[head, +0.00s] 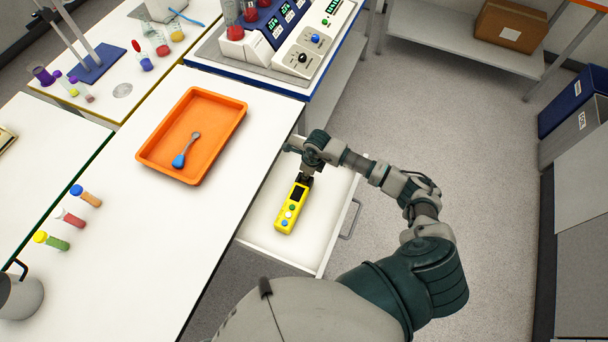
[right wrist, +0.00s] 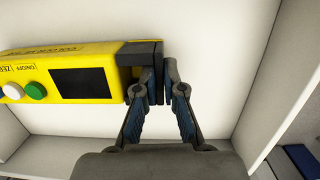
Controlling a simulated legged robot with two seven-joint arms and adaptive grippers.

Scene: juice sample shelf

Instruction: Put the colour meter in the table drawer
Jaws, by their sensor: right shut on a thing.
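The yellow colour meter (head: 288,212) has a dark screen and several coloured buttons. It is over or in the open table drawer (head: 268,238), inside its walls. My right gripper (head: 307,178) is shut on the meter's dark end. The right wrist view shows the fingers (right wrist: 158,88) closed on that black end of the meter (right wrist: 85,75), with the white drawer floor behind it. I cannot tell whether the meter touches the floor. My left gripper is not in view.
An orange tray (head: 222,103) with a blue-ended spoon (head: 184,152) lies on the white table (head: 150,230). Several capped tubes (head: 72,217) lie at the left. The drawer handle (head: 352,220) faces the open floor (head: 450,140). An instrument (head: 300,50) stands at the back.

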